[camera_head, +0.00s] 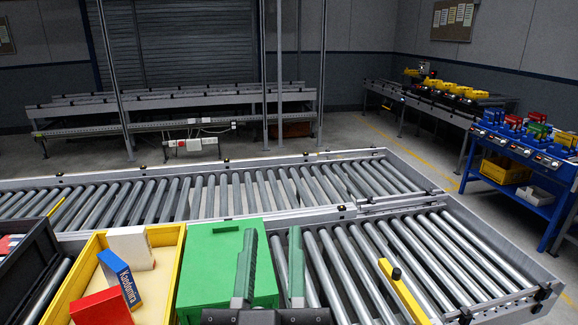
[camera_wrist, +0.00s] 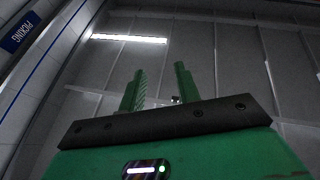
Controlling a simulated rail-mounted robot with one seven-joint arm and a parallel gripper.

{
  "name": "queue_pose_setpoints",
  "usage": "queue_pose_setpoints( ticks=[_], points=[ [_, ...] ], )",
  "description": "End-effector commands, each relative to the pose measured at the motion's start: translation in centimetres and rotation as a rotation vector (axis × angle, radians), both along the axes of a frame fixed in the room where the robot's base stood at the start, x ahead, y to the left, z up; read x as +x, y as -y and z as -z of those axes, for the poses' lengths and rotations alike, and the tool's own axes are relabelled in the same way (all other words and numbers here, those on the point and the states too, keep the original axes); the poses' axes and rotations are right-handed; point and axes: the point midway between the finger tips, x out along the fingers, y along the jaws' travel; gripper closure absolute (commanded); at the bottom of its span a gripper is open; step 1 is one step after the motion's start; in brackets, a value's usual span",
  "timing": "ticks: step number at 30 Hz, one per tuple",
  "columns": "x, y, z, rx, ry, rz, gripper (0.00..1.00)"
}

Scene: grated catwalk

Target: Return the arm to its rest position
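My gripper (camera_head: 270,268) shows at the bottom middle of the head view, with two green fingers standing up and a clear gap between them. It is open and nothing is between the fingers. In front of it the fingers overlap the view of a green box (camera_head: 208,262) on the roller conveyor. In the wrist view my gripper (camera_wrist: 157,88) points up toward the ceiling and a lit ceiling lamp, with its fingers apart and empty. Most of my arm is out of view.
A yellow crate (camera_head: 170,236) holds a white box (camera_head: 131,247), a blue box (camera_head: 119,276) and a red box (camera_head: 102,308). A dark crate (camera_head: 42,250) stands at far left. A yellow bar (camera_head: 402,292) lies across the rollers (camera_head: 455,250). A blue table (camera_head: 520,150) stands right.

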Motion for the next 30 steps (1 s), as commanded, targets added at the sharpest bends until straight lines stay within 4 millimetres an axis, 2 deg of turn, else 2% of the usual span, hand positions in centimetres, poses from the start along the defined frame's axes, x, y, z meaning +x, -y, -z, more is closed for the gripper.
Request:
queue_pose_setpoints(
  ticks=[1, 4, 5, 6, 11, 15, 18, 21, 24, 30],
  points=[
    [-2.7, 0.9, -3.2, 0.05, 0.06, -0.026, 0.68],
    [-8.3, 2.0, -8.6, 0.141, 0.162, -0.104, 0.68],
    [-7.5, 1.7, -11.7, 0.138, 0.141, -0.104, 0.68],
    [-7.3, 1.7, -13.9, 0.137, 0.136, -0.102, 0.68],
    [-7.2, 1.6, -21.6, 0.139, 0.135, -0.104, 0.68],
    [-7.2, 1.5, -28.6, 0.141, 0.134, -0.107, 0.68],
    [-7.2, 1.5, -32.6, 0.142, 0.133, -0.11, 0.68],
    [-7.2, 1.5, -35.2, 0.144, 0.132, -0.11, 0.68],
    [-7.1, 1.5, -36.3, 0.144, 0.132, -0.112, 0.68],
    [-7.1, 1.5, -36.1, 0.144, 0.132, -0.112, 0.68]
  ],
)
